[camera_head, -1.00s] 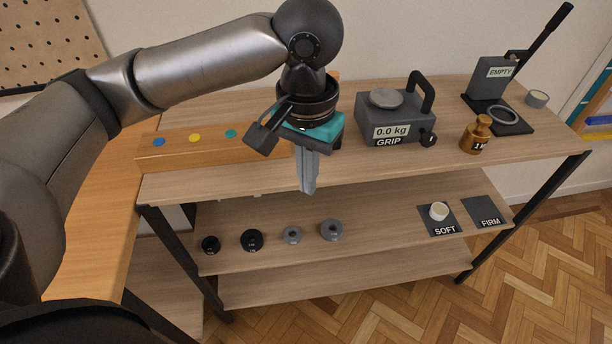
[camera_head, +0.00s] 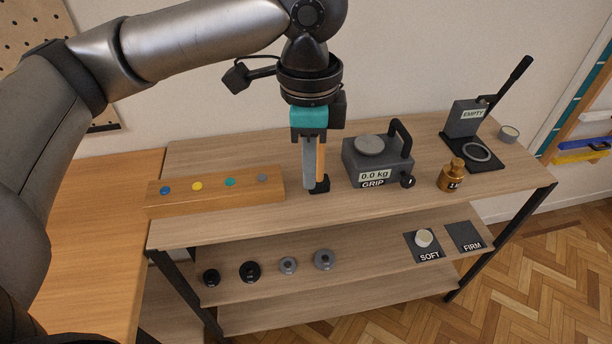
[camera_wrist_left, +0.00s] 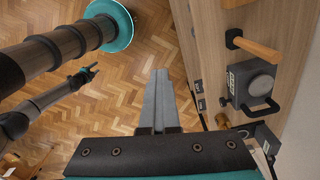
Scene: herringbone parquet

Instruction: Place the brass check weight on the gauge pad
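The brass check weight (camera_head: 451,177) stands on the top shelf, right of the grey gauge (camera_head: 378,164) that reads 0.0 kg and GRIP. The gauge's round pad (camera_head: 370,145) is bare. In the left wrist view the brass weight (camera_wrist_left: 222,122) is partly hidden beside the gauge, and the pad (camera_wrist_left: 261,85) shows. My left gripper (camera_head: 309,188) points down, left of the gauge and apart from the weight. Its fingers (camera_wrist_left: 160,75) lie together with nothing between them. My right gripper (camera_wrist_left: 88,73) seems to show small in the left wrist view; its opening is unclear.
An orange handle on a black foot (camera_head: 321,168) stands close behind my left fingers. A wooden block with coloured dots (camera_head: 215,190) lies left. A lever press marked EMPTY (camera_head: 468,120) stands right. The lower shelf holds several small weights and SOFT (camera_head: 425,254) and FIRM (camera_head: 467,237) pads.

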